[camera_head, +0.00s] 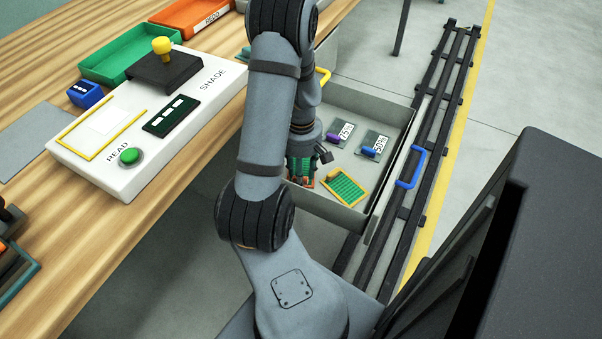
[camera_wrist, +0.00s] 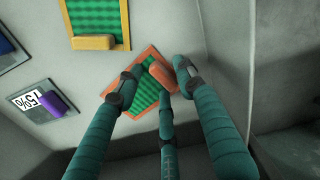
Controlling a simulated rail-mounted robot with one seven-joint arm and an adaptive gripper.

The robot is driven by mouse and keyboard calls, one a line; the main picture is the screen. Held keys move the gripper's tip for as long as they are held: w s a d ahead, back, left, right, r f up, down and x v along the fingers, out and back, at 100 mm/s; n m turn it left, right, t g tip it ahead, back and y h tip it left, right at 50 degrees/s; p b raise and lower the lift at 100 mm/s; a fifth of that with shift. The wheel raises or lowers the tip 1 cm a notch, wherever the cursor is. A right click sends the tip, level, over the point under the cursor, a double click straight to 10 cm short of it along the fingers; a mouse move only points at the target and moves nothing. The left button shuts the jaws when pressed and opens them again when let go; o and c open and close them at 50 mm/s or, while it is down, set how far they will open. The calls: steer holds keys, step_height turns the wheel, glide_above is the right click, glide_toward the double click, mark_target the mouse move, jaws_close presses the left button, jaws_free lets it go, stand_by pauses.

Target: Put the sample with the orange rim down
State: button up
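The orange-rimmed sample (camera_wrist: 152,108) is a green mesh card with an orange grip block (camera_wrist: 186,82). It is inside the open grey drawer (camera_head: 345,99), at the near left end, and sits tilted in the wrist view. In the head view its orange edge shows partly beneath my gripper (camera_head: 301,172), which hides the rest. In the wrist view my gripper (camera_wrist: 158,76) has its teal fingers spread, with tips over and beside the sample. The left fingertip is well apart from the grip block. I cannot tell whether the sample lies fully flat on the drawer floor.
A yellow-rimmed green sample (camera_head: 344,188) lies close beside it. Cards marked 75% (camera_head: 340,133) and 50% (camera_head: 372,147) lie further back. Drawer walls stand close around my gripper. The white reader panel (camera_head: 190,132) is on the wooden bench (camera_head: 40,150) at left.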

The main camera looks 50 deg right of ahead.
steer(key=shift+r, duration=0.1)
step_height(320, 180, up, 12)
steer(key=p, duration=0.5)
steer(key=shift+o, duration=1.1)
steer(key=shift+r, duration=0.1)
